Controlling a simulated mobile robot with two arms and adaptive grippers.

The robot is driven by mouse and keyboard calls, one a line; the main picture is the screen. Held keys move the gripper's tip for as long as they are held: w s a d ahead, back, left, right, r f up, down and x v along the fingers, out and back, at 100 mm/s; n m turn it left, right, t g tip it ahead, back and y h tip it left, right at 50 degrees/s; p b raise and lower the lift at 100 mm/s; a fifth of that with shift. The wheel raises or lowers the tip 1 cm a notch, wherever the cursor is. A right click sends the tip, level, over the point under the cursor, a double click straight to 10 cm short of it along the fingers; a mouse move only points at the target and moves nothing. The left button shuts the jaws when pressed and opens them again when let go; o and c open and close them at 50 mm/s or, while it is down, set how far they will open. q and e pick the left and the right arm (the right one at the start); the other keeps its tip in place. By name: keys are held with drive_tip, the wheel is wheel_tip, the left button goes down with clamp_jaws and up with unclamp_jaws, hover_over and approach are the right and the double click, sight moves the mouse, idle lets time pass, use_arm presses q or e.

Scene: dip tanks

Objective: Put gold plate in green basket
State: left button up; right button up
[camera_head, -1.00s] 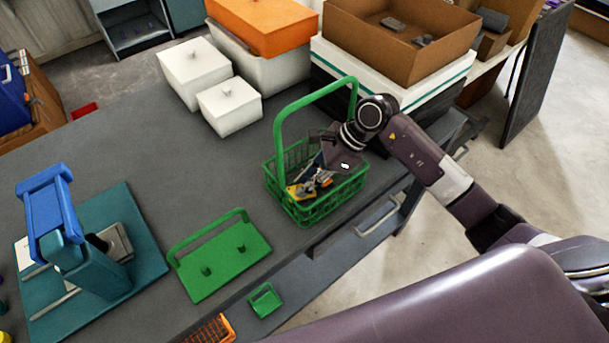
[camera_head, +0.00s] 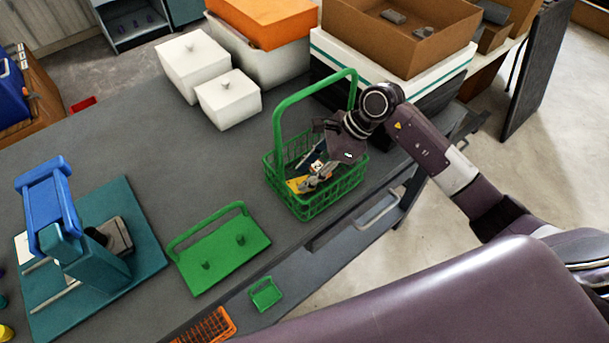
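The green basket (camera_head: 318,205) stands on the grey bench with its tall handle upright. A small yellow-gold piece (camera_head: 297,184), which looks like the gold plate, shows low inside the basket at its left side. My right gripper (camera_head: 317,178) reaches into the basket from the right, under the handle, with its fingertips close beside the gold piece. Whether the fingers touch or hold it is too small to tell. The fingers and the basket mesh hide part of the basket's inside. My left gripper is out of view.
A green tray with pegs (camera_head: 222,256) lies left of the basket. A blue press-like device (camera_head: 78,235) stands on a teal board at the left. White lidded boxes (camera_head: 228,100) and a brown carton (camera_head: 395,40) stand behind. Bare bench lies between the device and the boxes.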

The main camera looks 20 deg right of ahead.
drive_tip(key=b+v, duration=0.2)
drive_tip(key=v, duration=0.8)
drive_tip(key=shift+d+r, duration=0.2)
drive_tip(key=shift+r, duration=0.1)
